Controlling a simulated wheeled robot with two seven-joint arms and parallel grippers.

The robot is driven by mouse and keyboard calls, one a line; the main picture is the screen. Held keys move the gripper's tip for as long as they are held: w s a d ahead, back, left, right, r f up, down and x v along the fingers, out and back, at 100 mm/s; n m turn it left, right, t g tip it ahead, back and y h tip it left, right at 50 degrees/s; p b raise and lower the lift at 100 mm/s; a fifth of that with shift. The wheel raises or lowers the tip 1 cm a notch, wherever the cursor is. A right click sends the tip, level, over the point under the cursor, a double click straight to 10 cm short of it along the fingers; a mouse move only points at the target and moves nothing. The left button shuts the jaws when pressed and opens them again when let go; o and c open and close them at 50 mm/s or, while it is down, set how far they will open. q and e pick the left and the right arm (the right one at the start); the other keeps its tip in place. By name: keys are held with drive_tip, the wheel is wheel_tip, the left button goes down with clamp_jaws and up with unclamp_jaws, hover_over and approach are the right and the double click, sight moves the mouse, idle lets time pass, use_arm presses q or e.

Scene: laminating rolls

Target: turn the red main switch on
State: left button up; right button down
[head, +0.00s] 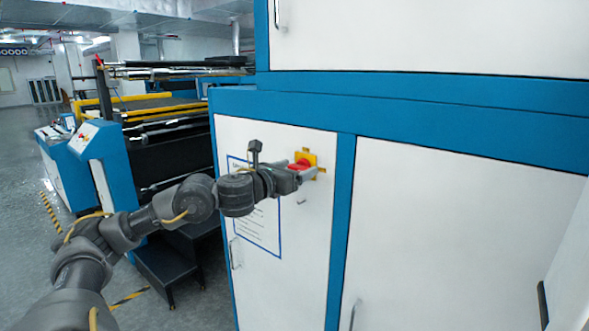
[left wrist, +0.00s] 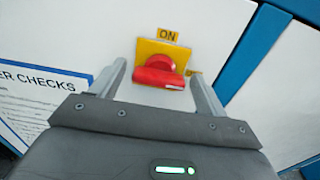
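The red main switch (left wrist: 160,72) sits on a yellow plate (left wrist: 178,52) on a white cabinet door. An "ON" label (left wrist: 167,35) is above it, and another small yellow label is at its right, partly hidden by a finger. In the head view the switch (head: 299,165) is at the tip of my left arm. My left gripper (left wrist: 160,80) is open, with one finger on each side of the red handle and visible gaps between. The handle looks roughly level, slightly tilted. I cannot tell how deep the fingertips reach. My right gripper is not in view.
A sheet headed with "CHECKS" (left wrist: 40,95) is on the same door, left of the switch. Blue frame edges (head: 341,220) border the white doors. A dark step (head: 170,268) stands below my arm. A blue and black roller machine (head: 165,130) is at the left, with open floor beyond.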

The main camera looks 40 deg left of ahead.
use_arm(q)
drive_tip(key=c, duration=0.8)
drive_tip(key=shift+n, duration=0.4)
drive_tip(key=n, duration=0.6)
drive_tip(key=shift+a+n, duration=0.15)
drive_tip(key=shift+n, duration=0.25)
drive_tip(key=n, duration=0.5)
drive_tip(key=shift+f, duration=0.1)
drive_tip(key=n+p, duration=0.1)
drive_tip(key=n, duration=0.4)
drive_tip(key=shift+a+f+p, duration=0.1)
drive_tip(key=shift+p, duration=0.2)
drive_tip(key=shift+n, duration=0.3)
drive_tip(key=o, duration=1)
